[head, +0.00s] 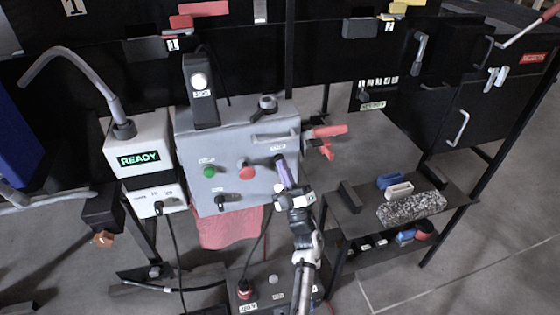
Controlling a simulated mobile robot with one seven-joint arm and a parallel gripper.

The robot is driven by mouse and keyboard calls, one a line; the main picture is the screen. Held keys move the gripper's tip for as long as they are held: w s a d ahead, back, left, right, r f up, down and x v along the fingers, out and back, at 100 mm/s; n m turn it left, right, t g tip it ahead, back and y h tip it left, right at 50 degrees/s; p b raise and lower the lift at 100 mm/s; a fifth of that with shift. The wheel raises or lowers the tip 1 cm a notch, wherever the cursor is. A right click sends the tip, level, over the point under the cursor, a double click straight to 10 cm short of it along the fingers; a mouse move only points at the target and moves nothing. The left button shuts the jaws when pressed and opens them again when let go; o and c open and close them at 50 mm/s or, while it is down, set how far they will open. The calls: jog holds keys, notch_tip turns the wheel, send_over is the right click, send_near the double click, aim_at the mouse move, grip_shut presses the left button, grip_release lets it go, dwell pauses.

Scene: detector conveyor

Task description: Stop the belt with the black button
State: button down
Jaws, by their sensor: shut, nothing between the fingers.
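A grey control box (238,180) stands in the middle of the head view. Its front carries a green button (210,171), a red button (247,172) and a black knob-like control (221,202) below them. A small dark part (278,158) shows under a label at the upper right of the front; I cannot tell for sure whether it is the black button. My gripper (282,168) is shut and empty, reaching up from below along the right part of the front. Its tips are at or very close to that dark part and partly hide it; contact cannot be told.
A white unit with a READY display (139,158) stands left of the box. A red-handled tool (325,132) is at its right edge. A dark shelf (345,215) on the right holds a speckled block (411,208) and small pieces. Cables hang below the box.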

jog(key=shift+s+d, duration=0.25)
jog(key=shift+s, duration=0.6)
jog(key=s, duration=0.1)
jog(key=s+d+p, duration=0.1)
jog(key=s, duration=0.2)
jog(key=shift+s+d+p, duration=0.3)
jog(key=shift+s+p, duration=0.1)
jog(key=shift+f, duration=0.1)
dwell(0.4)
